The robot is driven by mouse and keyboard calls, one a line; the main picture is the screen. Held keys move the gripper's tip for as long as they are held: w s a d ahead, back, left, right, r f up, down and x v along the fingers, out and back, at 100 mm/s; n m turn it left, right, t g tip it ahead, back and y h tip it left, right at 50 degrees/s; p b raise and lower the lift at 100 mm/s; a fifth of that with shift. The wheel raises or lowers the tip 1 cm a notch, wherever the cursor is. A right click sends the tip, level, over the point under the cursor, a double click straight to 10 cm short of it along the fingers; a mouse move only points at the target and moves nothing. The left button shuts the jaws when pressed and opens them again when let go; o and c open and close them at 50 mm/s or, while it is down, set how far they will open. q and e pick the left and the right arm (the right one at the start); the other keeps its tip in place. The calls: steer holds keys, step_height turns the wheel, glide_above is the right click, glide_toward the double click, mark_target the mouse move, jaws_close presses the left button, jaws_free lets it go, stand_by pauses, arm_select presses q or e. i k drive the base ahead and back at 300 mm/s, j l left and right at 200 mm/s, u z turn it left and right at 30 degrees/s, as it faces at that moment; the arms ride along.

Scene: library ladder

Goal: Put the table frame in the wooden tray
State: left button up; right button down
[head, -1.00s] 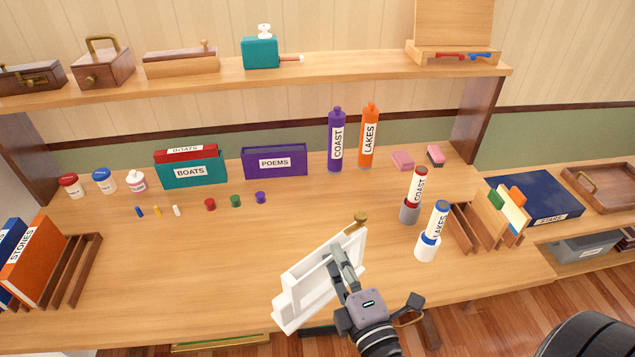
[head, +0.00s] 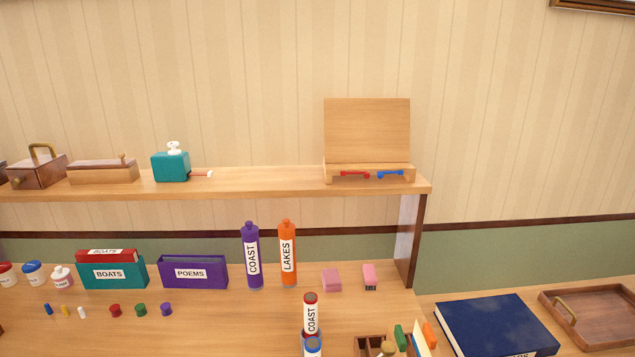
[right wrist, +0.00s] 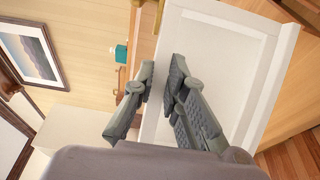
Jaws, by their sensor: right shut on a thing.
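The wooden tray (head: 559,304) is dark brown with a brass handle and lies on the lower surface at the far right of the head view. The table frame (right wrist: 222,42) is white with a raised border and fills much of the right wrist view. My right gripper (right wrist: 165,76) is shut on the edge of the table frame, one finger on each side. In the head view the gripper and the white panel are out of sight. My left gripper is not in view.
A raised shelf (head: 250,182) holds boxes and a wooden stand (head: 367,135).

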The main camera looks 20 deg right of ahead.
mark_target(602, 316)
steer(key=k+l, duration=0.1)
steer(key=l, duration=0.6)
steer(key=k+l, duration=0.1)
steer(key=l, duration=1.3)
steer(key=k+l, duration=0.15)
steer(key=l, duration=1.65)
steer(key=i+l, duration=0.1)
steer(key=l, duration=1)
steer(key=k+l+z, duration=0.05)
